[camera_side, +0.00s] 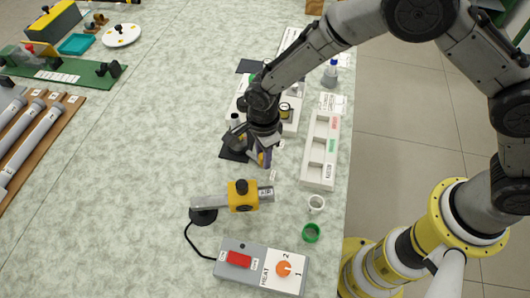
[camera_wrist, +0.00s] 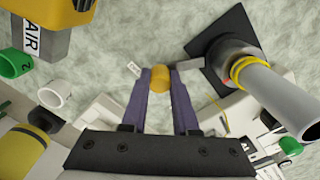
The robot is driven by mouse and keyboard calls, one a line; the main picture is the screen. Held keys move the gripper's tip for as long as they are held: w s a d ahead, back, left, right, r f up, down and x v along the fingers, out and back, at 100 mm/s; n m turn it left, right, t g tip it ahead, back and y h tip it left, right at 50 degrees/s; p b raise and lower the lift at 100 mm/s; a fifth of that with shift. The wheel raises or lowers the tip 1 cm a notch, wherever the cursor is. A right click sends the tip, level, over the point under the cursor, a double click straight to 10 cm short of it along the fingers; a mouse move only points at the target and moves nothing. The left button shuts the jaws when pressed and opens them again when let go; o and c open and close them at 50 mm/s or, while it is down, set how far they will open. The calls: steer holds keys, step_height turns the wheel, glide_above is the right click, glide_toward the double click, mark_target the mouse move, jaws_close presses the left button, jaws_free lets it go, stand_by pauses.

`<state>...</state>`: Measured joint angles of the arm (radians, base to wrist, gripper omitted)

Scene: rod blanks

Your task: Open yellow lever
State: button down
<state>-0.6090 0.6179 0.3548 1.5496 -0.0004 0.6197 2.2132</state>
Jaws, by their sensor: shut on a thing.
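My gripper (camera_wrist: 161,76) has its two purple fingers closed on a small yellow-orange rounded piece (camera_wrist: 160,80), held between the fingertips. I cannot tell whether this piece is the yellow lever; its far side is hidden. In the side view my gripper (camera_side: 264,158) points down over the mat, beyond the grey heat tool, and the fingers partly hide what they hold. The heat tool has a yellow block (camera_side: 243,202) with a black knob on a grey barrel. Its yellow part also shows at the upper left of the wrist view (camera_wrist: 48,10), beside an AIR label.
A grey HEAT box (camera_side: 230,273) with a red switch and orange dial stands at the front. A white ring (camera_side: 317,203) and a green ring (camera_side: 311,232) lie nearby. A white tray (camera_side: 319,172) is to the right.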

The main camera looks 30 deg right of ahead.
steer(key=shift+r, duration=0.1)
steer(key=c, duration=0.7)
jaws_free()
step_height(320, 180, up, 14)
steer(key=shift+f, duration=0.1)
stand_by(0.3)
